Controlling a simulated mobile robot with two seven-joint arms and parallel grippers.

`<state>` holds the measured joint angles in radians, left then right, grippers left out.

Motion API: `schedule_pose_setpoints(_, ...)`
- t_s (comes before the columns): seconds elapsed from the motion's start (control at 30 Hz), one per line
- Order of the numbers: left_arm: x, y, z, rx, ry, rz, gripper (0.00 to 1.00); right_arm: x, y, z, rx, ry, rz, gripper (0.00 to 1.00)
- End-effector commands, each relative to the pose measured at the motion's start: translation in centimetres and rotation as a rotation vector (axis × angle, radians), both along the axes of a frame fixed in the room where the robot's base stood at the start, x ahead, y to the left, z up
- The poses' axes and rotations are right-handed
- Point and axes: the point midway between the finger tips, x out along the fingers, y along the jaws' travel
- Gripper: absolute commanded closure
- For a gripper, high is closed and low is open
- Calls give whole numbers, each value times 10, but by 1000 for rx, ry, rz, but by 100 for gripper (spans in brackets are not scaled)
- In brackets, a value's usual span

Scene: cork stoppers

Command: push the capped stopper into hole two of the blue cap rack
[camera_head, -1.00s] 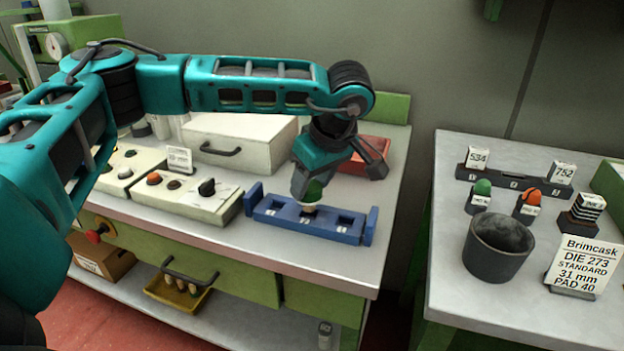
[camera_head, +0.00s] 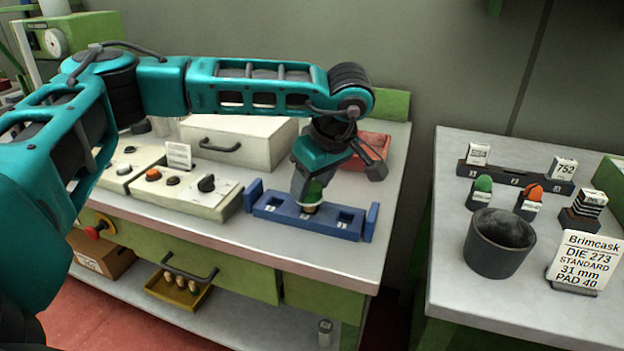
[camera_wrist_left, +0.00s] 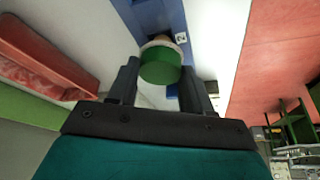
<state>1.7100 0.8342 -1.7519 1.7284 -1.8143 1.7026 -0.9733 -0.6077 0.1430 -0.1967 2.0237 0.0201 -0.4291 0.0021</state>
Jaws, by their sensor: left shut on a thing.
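The blue cap rack (camera_head: 335,230) stands on the bench top with upright end plates and a row of holes. My left gripper (camera_head: 312,196) points down over the middle of the rack and is shut on the green cap of the stopper (camera_head: 314,190). In the left wrist view the green cap (camera_wrist_left: 160,66) sits between my two fingers, with pale cork showing beyond it at the blue rack (camera_wrist_left: 158,18). A label "2" is beside it. The cork meets the middle hole; how deep it sits is hidden. My right gripper is not in view.
A red tray (camera_head: 372,148) and a white drawer box (camera_head: 238,140) stand behind the rack. Control boxes (camera_head: 190,195) stand to its left. The side table at right holds a dark cup (camera_head: 497,245), a sign (camera_head: 587,262) and green and orange capped stoppers.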

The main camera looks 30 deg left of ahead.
Motion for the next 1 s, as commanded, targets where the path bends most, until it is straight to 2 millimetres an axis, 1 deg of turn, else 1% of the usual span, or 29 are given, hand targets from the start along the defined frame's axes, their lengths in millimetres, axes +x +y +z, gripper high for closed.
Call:
schedule_pose_setpoints(0.57,0,0,-1,0,0,0,79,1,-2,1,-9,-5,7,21)
schedule_pose_setpoints(1.0,0,0,-8,-1,0,0,79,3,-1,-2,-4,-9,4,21)
